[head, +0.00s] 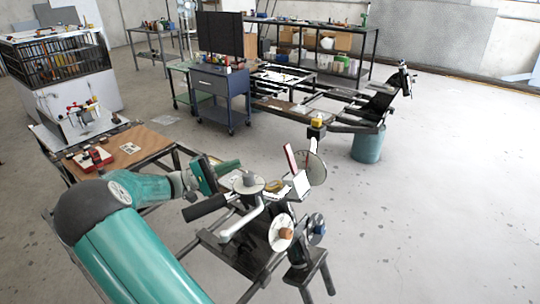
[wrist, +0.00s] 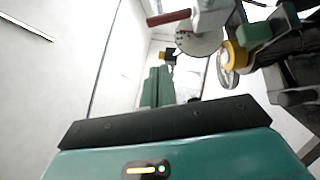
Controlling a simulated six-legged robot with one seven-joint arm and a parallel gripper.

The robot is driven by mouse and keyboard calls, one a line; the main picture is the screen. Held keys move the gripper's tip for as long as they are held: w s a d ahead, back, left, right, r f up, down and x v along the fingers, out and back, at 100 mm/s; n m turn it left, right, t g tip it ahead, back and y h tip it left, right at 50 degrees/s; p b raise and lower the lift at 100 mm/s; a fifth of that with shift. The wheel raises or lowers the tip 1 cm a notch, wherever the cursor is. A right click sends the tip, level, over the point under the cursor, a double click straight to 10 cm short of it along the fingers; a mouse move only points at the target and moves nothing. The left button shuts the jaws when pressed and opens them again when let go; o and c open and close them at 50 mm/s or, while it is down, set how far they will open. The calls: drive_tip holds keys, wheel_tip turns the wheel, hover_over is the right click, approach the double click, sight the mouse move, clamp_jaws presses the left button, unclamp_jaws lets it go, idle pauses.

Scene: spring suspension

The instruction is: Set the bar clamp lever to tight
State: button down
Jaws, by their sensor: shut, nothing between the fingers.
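My gripper (head: 236,164) is in the middle of the head view, with its teal fingers shut and empty beside the fixture. The fingers also show together in the wrist view (wrist: 158,72). A red lever (head: 290,158) stands up beside a pale round dial (head: 317,170); I cannot tell for sure that it is the bar clamp lever. In the wrist view a red-brown handle (wrist: 168,18) and a marked pale disc (wrist: 198,42) lie beyond the fingertips, apart from them. The dial markings are too small to read.
The fixture also carries a black grip (head: 204,207), a white bent lever (head: 240,226), a disc with an orange knob (head: 281,233) and a blue-grey wheel (head: 317,228). A brown-topped table (head: 140,163) stands to the left. Floor at the right is clear.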

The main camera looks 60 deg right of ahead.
sight(285, 150)
drive_tip(key=s+a+x, duration=0.1)
drive_tip(key=a+x, duration=0.1)
drive_tip(key=x, duration=1)
drive_tip(key=shift+s+r, duration=0.45)
drive_tip(key=shift+s, duration=0.05)
drive_tip(key=shift+d, duration=0.1)
drive_tip(key=shift+s+r+m+t+y, duration=0.7)
drive_tip(key=shift+m+y, duration=0.2)
drive_tip(key=shift+m, duration=0.4)
drive_tip(key=shift+w+f, duration=0.1)
